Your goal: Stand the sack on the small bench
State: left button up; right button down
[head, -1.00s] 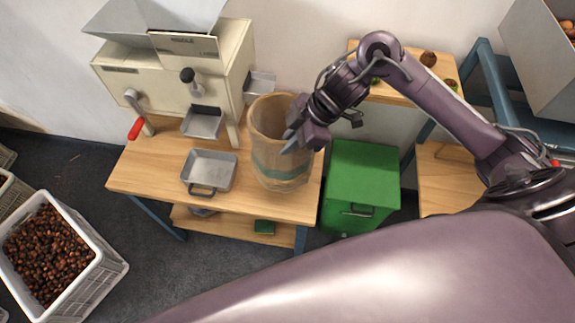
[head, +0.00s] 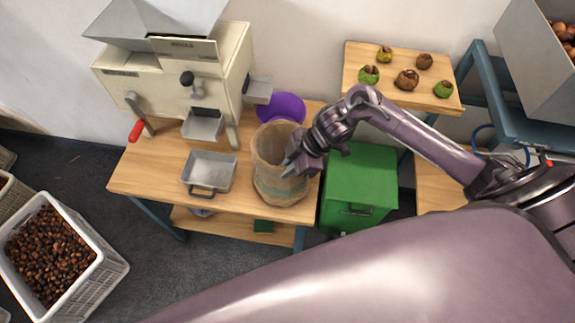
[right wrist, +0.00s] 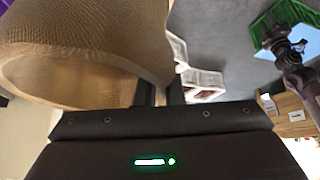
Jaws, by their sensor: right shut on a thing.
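The sack (head: 275,185) is a tan mesh bag with a pale green band, open at the top and upright. It is at the right end of the wooden bench (head: 160,175) that carries the machine; I cannot tell whether its base touches the top. My right gripper (head: 292,166) is shut on the right side of the sack's rim. In the right wrist view the sack's open mouth (right wrist: 85,40) fills the upper left, and the fingers are partly hidden by it. A dark arm end, seemingly my left gripper (right wrist: 272,38), shows there too; its jaws are unclear.
A purple bowl (head: 283,106) is just behind the sack. A metal pan (head: 208,172) lies to its left, before the cream machine (head: 170,75). A green bin (head: 360,185) stands right of the bench. A smaller wooden top (head: 400,88) behind holds several burrs and chestnuts.

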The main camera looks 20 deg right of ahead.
jog(key=shift+w, duration=0.1)
jog(key=c, duration=2)
grip_release()
jog(key=shift+f, duration=0.1)
jog(key=o, duration=0.5)
jog(key=shift+c, duration=0.2)
jog(key=shift+r, duration=0.2)
jog(key=b+v, duration=0.2)
jog(key=v, duration=1)
jog(key=shift+d+f, duration=0.1)
